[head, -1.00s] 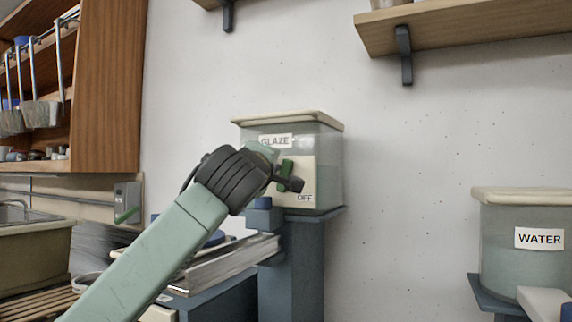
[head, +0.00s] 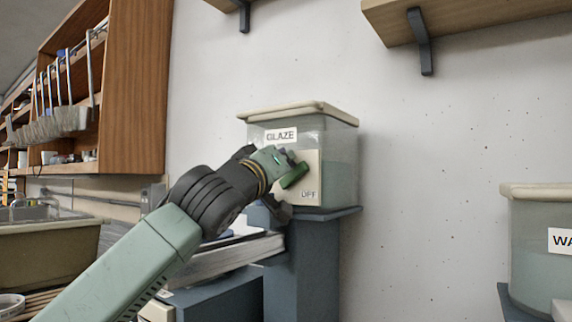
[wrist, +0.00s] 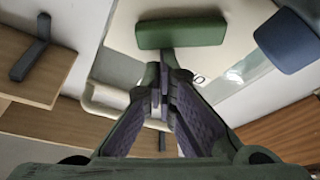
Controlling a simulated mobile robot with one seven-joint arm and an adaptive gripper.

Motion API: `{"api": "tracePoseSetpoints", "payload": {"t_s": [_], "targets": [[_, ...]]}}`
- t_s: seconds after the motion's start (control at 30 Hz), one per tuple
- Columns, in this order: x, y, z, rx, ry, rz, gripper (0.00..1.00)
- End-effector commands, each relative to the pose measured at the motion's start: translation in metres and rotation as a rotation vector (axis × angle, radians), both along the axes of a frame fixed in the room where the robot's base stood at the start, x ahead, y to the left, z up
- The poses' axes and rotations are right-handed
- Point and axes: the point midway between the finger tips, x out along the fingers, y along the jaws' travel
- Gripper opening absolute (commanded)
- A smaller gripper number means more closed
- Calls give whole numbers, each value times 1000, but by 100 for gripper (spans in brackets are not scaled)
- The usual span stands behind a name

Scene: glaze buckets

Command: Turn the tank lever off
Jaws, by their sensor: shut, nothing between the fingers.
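The glaze tank (head: 340,160) is a clear box with a cream lid on a blue-grey stand in the head view. Its cream front plate (head: 312,165) bears the word OFF. The green lever (head: 294,176) sits tilted on this plate, just above and left of OFF. My gripper (head: 285,158) is at the plate's left side, close to the lever, with its fingertips partly hidden. In the wrist view my gripper (wrist: 163,80) is shut and empty. Its tips point at the green lever (wrist: 180,33), which lies crosswise just past them; contact is unclear.
A blue cap (wrist: 286,41) is close to the right of the fingers in the wrist view. Stacked books (head: 225,255) lie below my arm. A water tank (head: 530,240) stands at the right. Shelves (head: 470,20) hang above. The wall between the tanks is clear.

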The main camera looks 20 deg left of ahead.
Motion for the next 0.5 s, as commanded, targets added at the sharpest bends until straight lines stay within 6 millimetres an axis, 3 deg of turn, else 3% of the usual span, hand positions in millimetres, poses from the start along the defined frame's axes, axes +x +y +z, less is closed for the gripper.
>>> {"api": "tracePoseSetpoints", "payload": {"t_s": [0.5], "targets": [[-8, -17, -12, 405, -130, 1, 0]]}}
